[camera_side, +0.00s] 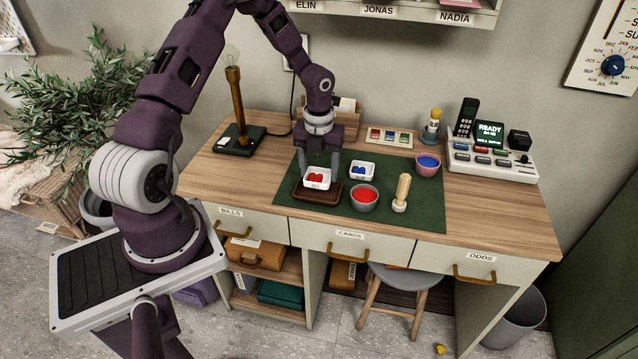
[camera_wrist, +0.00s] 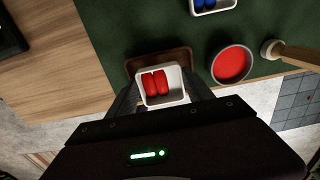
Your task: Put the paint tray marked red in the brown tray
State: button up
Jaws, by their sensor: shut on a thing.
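The paint tray marked red (camera_side: 317,184) is a small white tray with red paint pieces in it. It also shows in the wrist view (camera_wrist: 178,97) between my fingers. My gripper (camera_side: 319,170) points down and is shut on this tray. The brown tray (camera_side: 306,194) is a shallow dark brown tray on the green mat, directly below the white tray; its far edge shows in the wrist view (camera_wrist: 150,60). The white tray is over or in the brown tray; I cannot tell if it touches the bottom.
A white tray with blue pieces (camera_side: 362,178), a bowl of red paint (camera_side: 364,208), a wooden-handled stamp (camera_side: 400,206) and a bowl of blue paint (camera_side: 427,170) stand on the green mat (camera_side: 430,208). A lamp (camera_side: 238,148) stands at the left. The mat's front right is clear.

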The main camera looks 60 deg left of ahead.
aim_at(319, 178)
notch_tip(319, 178, down, 4)
jog(key=shift+f, duration=0.1)
jog(key=o, duration=1.3)
jog(key=shift+c, duration=0.2)
